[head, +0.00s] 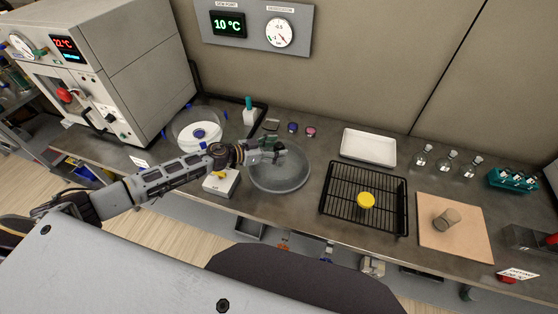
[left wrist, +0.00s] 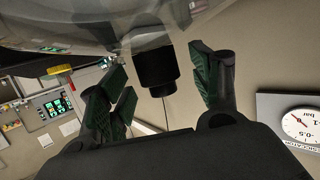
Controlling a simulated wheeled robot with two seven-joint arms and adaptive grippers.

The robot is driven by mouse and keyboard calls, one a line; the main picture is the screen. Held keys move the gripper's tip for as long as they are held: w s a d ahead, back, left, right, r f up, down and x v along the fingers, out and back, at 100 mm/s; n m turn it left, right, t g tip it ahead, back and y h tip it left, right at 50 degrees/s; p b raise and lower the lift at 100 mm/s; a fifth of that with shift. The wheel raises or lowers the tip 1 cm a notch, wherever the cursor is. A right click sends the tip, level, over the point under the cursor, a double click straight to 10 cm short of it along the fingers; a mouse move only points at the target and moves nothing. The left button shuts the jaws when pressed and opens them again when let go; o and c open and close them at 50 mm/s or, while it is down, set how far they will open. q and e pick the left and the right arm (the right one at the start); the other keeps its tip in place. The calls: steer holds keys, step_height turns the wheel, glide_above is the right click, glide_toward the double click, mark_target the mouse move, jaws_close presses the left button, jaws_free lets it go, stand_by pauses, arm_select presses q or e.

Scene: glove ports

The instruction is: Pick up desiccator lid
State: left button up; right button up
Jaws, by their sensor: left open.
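The desiccator lid (head: 280,176) is a clear glass dome on the bench, left of the wire rack. My left gripper (head: 270,148) is over the far part of the lid and hides its knob in the head view. In the left wrist view, the black knob (left wrist: 154,68) stands between the green-padded fingers of my open left gripper, with gaps on both sides. The lid's glass (left wrist: 80,22) fills the top of that view. A round glass vessel (head: 198,133) with a white plate and a blue item stands farther left. My right gripper is not in view.
A white box (head: 221,184) with a yellow item lies under my left forearm. A white tray (head: 368,147), flasks (head: 447,163) and a tan board (head: 455,240) are farther right.

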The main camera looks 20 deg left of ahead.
arm_select(q)
steer(key=shift+x, duration=0.8)
jaws_close()
